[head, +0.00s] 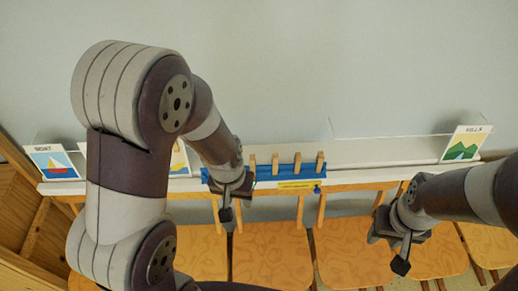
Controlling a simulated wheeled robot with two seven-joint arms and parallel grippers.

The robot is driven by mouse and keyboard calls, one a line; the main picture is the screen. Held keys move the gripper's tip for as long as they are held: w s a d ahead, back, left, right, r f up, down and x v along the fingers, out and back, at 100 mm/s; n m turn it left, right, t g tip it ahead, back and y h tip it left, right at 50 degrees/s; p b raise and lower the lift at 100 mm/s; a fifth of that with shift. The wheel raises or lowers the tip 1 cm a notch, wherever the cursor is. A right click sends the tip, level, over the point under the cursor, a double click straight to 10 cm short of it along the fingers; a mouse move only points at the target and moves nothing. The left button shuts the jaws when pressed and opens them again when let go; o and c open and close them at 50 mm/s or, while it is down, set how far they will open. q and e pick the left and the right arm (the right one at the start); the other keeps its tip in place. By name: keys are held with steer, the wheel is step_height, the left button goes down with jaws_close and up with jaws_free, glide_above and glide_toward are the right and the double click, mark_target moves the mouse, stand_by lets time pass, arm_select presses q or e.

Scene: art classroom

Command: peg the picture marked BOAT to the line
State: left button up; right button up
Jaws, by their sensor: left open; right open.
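The BOAT picture (53,163), showing a sailboat on blue, stands at the far left of the long white shelf. Several wooden pegs (297,162) stand upright in a blue rack (265,181) at the shelf's middle. My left gripper (227,208) is open, in front of the rack's left end and apart from the picture; whether it touches the rack or a peg cannot be told. My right gripper (402,252) is open and empty, lower right, in front of the shelf. A thin line seems to run above the shelf, but I cannot make it out clearly.
A green hills picture (462,146) stands at the shelf's right end. Another picture (180,160) is mostly hidden behind my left arm. The white shelf (380,153) is bare between the rack and the hills picture. Wooden chairs (270,258) line the front below.

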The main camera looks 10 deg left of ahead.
arm_select(q)
steer(key=w+f+n+t+p, duration=0.1)
steer(key=w+f+t+p, duration=0.15)
steer(key=w, duration=0.45)
steer(key=n+t+y+p, duration=0.2)
steer(key=t, duration=0.1)
glide_toward(252, 160)
arm_select(e)
step_height(252, 160, up, 6)
arm_select(q)
steer(key=shift+y, duration=0.4)
steer(key=b+x, duration=0.1)
steer(key=x, duration=0.1)
steer(key=b+x, duration=0.2)
steer(key=s+b+x, duration=0.1)
steer(key=b+x, duration=0.1)
steer(key=shift+w+d+f, duration=0.2)
steer(key=shift+w+f, duration=0.1)
steer(key=shift+f, duration=0.35)
steer(key=b+x, duration=0.1)
steer(key=x, duration=0.3)
steer(key=shift+w+d+f+b, duration=0.1)
steer(key=shift+w+b, duration=0.25)
steer(key=shift+w, duration=0.25)
steer(key=shift+w+f, duration=0.2)
steer(key=shift+r, duration=0.1)
arm_select(e)
step_height(252, 160, down, 7)
steer(key=a, duration=0.1)
steer(key=shift+s, duration=0.15)
